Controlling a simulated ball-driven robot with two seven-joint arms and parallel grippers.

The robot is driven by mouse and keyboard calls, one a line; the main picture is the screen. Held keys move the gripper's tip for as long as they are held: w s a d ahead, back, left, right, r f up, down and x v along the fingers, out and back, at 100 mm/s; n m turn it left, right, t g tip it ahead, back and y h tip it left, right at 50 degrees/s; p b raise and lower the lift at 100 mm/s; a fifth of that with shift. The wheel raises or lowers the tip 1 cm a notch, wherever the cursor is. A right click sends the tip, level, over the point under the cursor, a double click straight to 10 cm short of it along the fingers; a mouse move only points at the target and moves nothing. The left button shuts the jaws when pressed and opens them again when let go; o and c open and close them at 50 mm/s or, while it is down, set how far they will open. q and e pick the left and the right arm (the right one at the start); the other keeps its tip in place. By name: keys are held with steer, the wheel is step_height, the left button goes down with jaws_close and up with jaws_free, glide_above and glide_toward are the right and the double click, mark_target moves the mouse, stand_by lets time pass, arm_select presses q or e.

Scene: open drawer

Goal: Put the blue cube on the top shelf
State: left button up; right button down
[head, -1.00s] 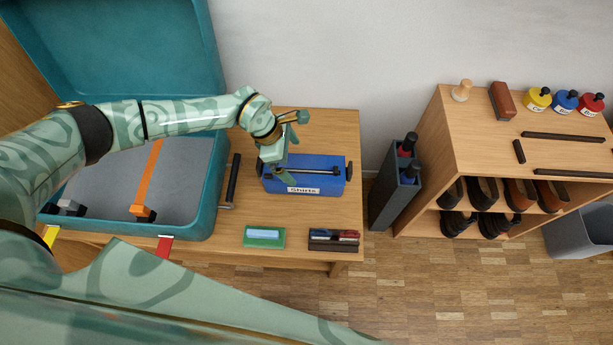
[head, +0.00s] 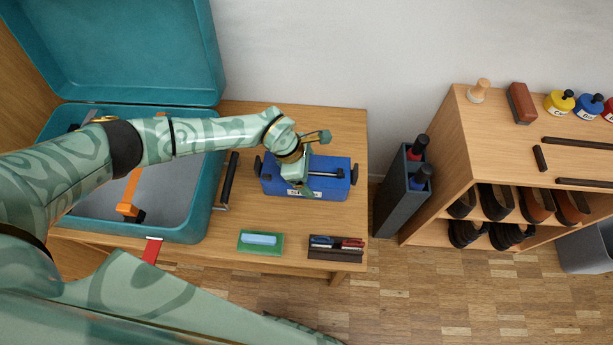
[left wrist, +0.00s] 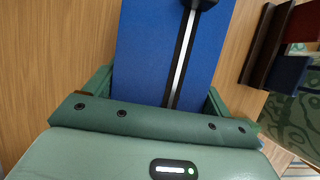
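No plain blue cube shows. A blue box (head: 335,179) with a dark-ended bar handle on top and a white front label stands on the wooden table. My left gripper (head: 301,188) is above the box's front middle and hides most of the label. In the left wrist view the blue box (left wrist: 150,50) lies between the spread fingers (left wrist: 157,95) of this gripper, with the bar running between them. The gripper is open; I cannot tell whether it touches the box. The wooden shelf unit's top (head: 495,145) is at the right. My right gripper is not in view.
An open teal case (head: 185,225) stands left of the box. A green tray (head: 261,248) and a brown holder (head: 335,253) lie in front. A grey bottle rack (head: 395,205) stands between table and shelf.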

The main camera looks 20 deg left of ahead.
arm_select(q)
steer(key=c, duration=0.5)
